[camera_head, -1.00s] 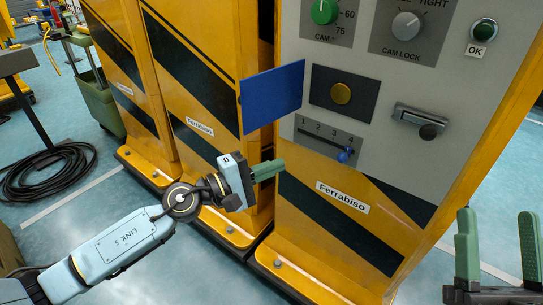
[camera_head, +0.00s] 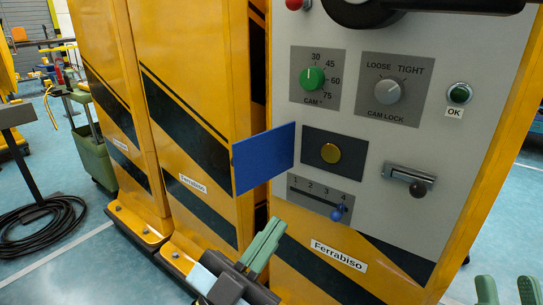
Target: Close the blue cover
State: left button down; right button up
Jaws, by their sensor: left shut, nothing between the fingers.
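The blue cover (camera_head: 264,158) is a flat blue plate standing open, swung out to the left of a dark square panel (camera_head: 322,168) with a brass round button (camera_head: 330,153). My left gripper (camera_head: 267,238) is shut and empty, below the cover and apart from it, with its green fingers pointing up. My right gripper (camera_head: 507,291) is at the bottom right corner, its two green fingertips apart; the rest is cut off by the frame edge.
A yellow striped cabinet (camera_head: 190,130) stands left of the cover.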

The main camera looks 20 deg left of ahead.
aim_at(258, 158)
jog(key=z, duration=3.35)
jog(key=k, duration=2)
jog(key=u, duration=2)
jog(key=i, duration=0.5)
jog(key=z, duration=0.1)
